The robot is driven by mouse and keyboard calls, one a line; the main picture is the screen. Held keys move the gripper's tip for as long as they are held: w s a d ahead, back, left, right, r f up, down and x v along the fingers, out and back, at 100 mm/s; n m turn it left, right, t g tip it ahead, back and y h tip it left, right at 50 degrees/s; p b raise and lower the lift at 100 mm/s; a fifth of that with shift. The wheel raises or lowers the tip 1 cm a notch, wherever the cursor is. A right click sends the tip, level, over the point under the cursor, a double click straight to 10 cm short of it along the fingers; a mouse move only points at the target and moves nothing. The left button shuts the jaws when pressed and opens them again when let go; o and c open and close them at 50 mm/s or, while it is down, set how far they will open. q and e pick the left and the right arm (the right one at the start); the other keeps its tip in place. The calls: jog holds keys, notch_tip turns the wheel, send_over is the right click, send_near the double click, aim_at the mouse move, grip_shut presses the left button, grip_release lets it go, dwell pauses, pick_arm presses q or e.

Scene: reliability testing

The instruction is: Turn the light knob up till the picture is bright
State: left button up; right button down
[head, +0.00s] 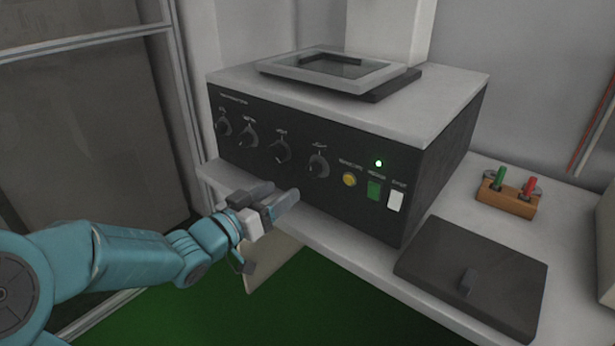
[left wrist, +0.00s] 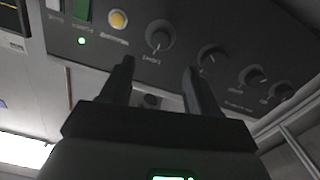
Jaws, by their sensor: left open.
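A row of several round black knobs is on the dark front panel (head: 262,150) of a grey box. The rightmost knob (head: 318,165), beside the yellow button, shows in the left wrist view (left wrist: 160,37) just beyond and between my fingertips; its label is too small to read surely. My left gripper (head: 281,193) is open and empty, below and left of that knob in the head view, apart from it. The left wrist view shows its two fingers (left wrist: 159,68) spread toward the panel. My right gripper is not in view. No lit picture shows clearly in the head view.
Right of the knobs are a yellow button (head: 349,179), a green switch (head: 374,190) and a white switch (head: 396,200), with a green lamp (head: 379,163) above. A dark lidded plate (head: 480,265) and a wooden block (head: 507,203) with red and green handles lie on the bench.

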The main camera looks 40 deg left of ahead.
aim_at(311, 171)
pick_arm(q)
jog(key=w, duration=1)
jog(key=shift+d, duration=0.35)
jog(key=shift+b, duration=0.3)
jog(key=c, duration=1)
